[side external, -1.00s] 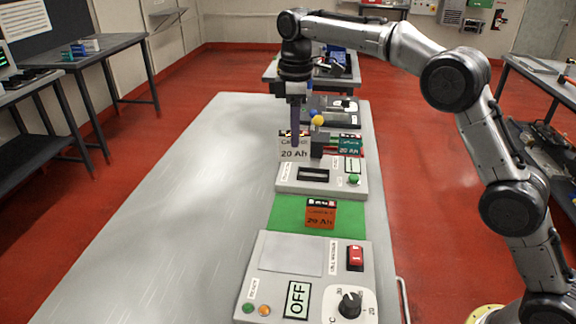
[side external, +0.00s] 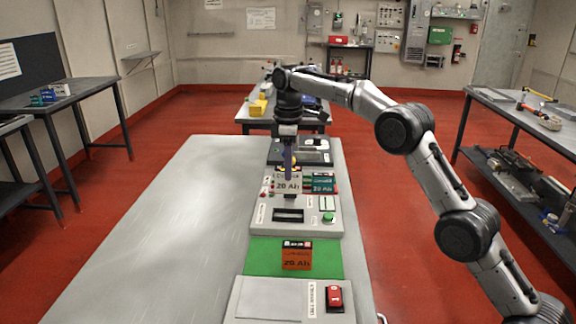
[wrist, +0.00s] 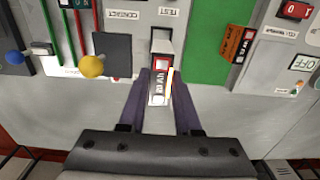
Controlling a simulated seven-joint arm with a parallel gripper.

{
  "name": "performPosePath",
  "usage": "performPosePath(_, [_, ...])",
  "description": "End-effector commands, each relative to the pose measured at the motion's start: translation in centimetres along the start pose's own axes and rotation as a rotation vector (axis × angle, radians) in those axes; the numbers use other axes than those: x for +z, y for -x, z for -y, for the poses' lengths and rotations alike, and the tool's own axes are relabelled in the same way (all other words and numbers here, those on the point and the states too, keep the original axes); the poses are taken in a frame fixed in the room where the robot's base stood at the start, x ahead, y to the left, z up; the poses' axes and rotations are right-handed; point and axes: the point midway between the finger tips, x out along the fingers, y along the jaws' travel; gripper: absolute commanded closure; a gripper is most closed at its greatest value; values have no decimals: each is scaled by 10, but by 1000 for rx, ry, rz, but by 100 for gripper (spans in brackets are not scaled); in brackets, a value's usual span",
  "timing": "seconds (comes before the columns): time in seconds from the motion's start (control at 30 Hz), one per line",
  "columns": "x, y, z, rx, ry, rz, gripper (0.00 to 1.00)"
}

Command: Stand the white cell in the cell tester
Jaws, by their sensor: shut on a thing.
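The white cell (side external: 287,182), marked 20 Ah, is upright in my gripper (side external: 288,168), which is shut on it. In the wrist view the cell (wrist: 159,86) sits between both fingers of my gripper (wrist: 160,75). The cell tester (side external: 268,232) is a pale grey box with a dark slot (side external: 288,215) and a green button. In the side view the cell appears just behind and above the slot. Its gap to the tester cannot be told.
A green cell (side external: 324,182) stands right of the held cell. An orange cell (side external: 297,258) stands on a green mat (side external: 262,262) in front of the tester. The table's left side (side external: 160,235) is clear.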

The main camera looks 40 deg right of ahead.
Motion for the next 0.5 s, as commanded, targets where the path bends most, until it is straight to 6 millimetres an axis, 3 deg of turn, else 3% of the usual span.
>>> performPosePath(0.5, [0,-45,0,0,0,0,100])
